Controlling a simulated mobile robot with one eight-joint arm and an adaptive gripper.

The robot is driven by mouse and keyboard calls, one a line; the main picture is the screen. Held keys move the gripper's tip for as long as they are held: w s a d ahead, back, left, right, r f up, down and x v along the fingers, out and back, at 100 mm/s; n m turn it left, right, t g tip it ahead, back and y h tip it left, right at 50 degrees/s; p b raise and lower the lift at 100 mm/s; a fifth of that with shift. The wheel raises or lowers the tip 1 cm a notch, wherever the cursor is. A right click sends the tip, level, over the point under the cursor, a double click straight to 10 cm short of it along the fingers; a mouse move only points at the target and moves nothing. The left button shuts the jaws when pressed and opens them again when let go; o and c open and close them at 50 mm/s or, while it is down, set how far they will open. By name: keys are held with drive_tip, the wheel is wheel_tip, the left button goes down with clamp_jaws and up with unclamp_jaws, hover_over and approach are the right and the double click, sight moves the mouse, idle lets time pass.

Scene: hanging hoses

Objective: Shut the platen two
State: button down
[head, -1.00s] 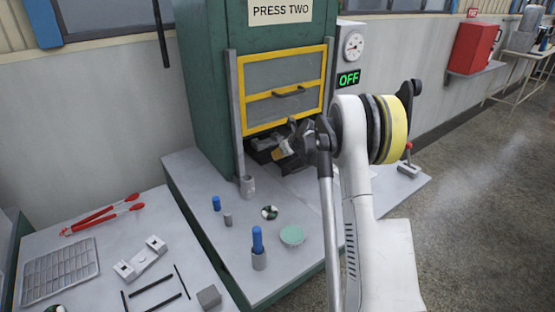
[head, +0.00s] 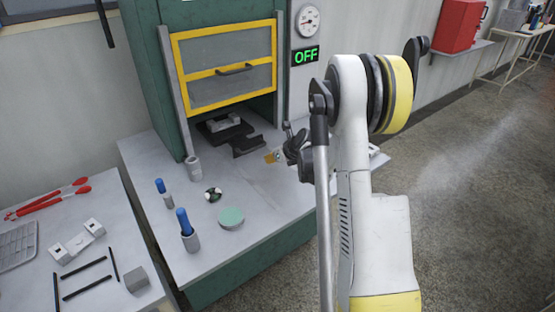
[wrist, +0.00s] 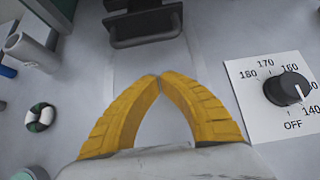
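The press (head: 150,70) is a green cabinet with a yellow-framed guard (head: 225,66) that has a dark handle. An opening shows under the guard. Inside it is a dark platen (head: 222,128), with a dark handle part (head: 248,146) reaching out over the bench. The handle part also shows at the top of the wrist view (wrist: 145,22). Whether the platen is open is hard to tell. My gripper (head: 272,157) is in front of and right of the handle part, apart from it. In the wrist view its yellow fingertips (wrist: 160,77) meet, with nothing between them.
A temperature dial (wrist: 287,89) lies right of my gripper. A grey cup (head: 193,168), blue-topped pieces (head: 183,222), a green disc (head: 231,217) and a small ring (head: 213,195) stand on the left bench side. The display (head: 305,55) reads OFF.

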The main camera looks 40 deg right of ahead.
sight(252, 146)
drive_tip(key=w, duration=0.2)
drive_tip(key=w+f+b, duration=0.1)
drive_tip(key=w, duration=0.1)
drive_tip(key=shift+a, duration=0.1)
drive_tip(key=shift+w+r+b, duration=0.2)
drive_tip(key=shift+w+b, duration=0.1)
drive_tip(key=shift+w, duration=0.45)
drive_tip(key=w, duration=0.5)
drive_tip(key=shift+w+a, duration=0.1)
drive_tip(key=shift+w, duration=0.15)
drive_tip(key=shift+s, duration=0.1)
